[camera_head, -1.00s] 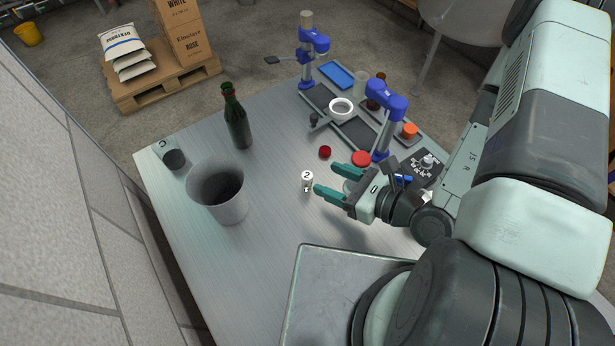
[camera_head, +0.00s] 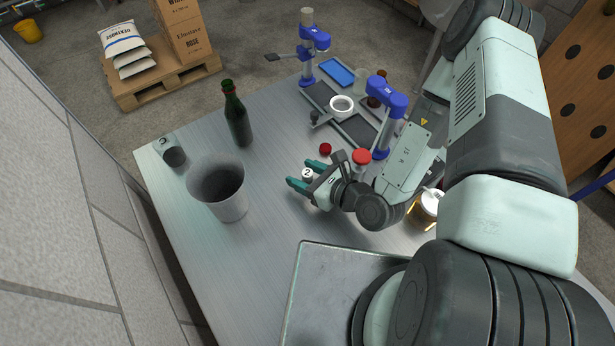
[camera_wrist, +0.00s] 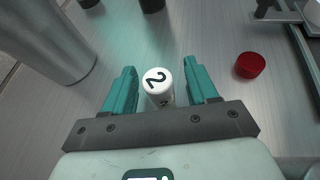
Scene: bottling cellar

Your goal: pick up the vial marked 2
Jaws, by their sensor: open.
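The vial marked 2 (camera_head: 307,174) is small and white, with a black 2 on its top. It stands upright on the metal table (camera_head: 262,215). My gripper (camera_head: 304,174) is open, with its two teal fingers on either side of the vial. In the wrist view the vial (camera_wrist: 158,86) stands between the fingers (camera_wrist: 161,88), with a gap visible on each side. I cannot tell how far the fingertips are above the table.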

